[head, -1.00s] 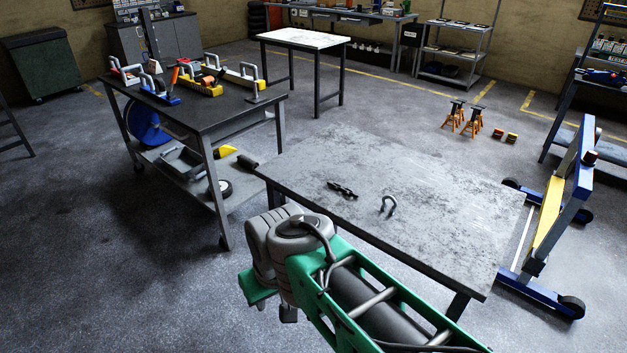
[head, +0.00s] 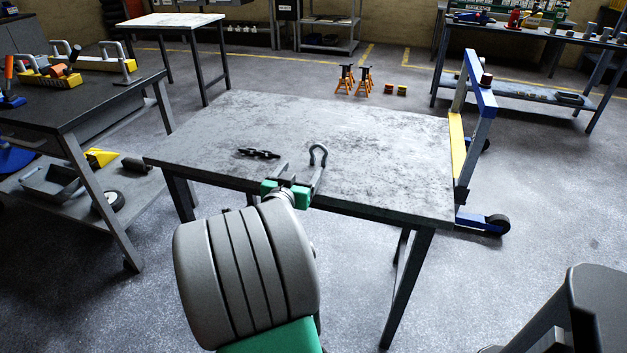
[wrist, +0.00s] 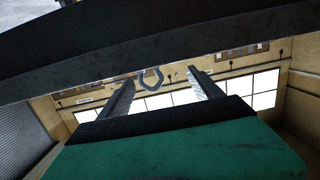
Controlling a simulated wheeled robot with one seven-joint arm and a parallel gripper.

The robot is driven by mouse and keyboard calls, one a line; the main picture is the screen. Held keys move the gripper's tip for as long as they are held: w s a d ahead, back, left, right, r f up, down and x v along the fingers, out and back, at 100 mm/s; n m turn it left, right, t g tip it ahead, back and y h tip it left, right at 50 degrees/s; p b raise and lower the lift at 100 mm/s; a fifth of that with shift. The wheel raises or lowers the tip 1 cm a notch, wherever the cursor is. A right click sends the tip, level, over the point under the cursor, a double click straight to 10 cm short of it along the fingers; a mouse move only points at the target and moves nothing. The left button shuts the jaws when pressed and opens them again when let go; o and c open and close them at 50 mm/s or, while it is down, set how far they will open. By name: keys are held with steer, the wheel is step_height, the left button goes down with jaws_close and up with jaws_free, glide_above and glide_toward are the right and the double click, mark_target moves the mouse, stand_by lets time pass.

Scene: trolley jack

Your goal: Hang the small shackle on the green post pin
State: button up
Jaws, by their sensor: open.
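The small shackle (head: 318,153) is a grey U-shaped piece near the front edge of the grey worktable (head: 390,165). My gripper (head: 300,170) is open, at the table's front edge. Its two fingers point toward the table, with the right finger close to the shackle in the head view. In the wrist view the shackle (wrist: 151,79) shows between the two fingers, nearer the left one, apart from both as far as I can tell. Nothing is held. I cannot make out a green post pin in either view.
A small black linked piece (head: 258,153) lies on the table left of the shackle. A blue and yellow frame (head: 468,140) stands by the table's right end. Most of the tabletop is clear.

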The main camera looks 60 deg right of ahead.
mark_target(318, 164)
steer(key=s+d+h, duration=0.1)
steer(key=s+d, duration=0.1)
steer(key=shift+d, duration=0.3)
steer(key=d, duration=0.4)
steer(key=w+d, duration=0.1)
steer(key=d, duration=0.1)
steer(key=shift+w+d+f, duration=0.1)
steer(key=shift+d+f, duration=0.05)
steer(key=shift+d, duration=0.15)
steer(key=c, duration=1.6)
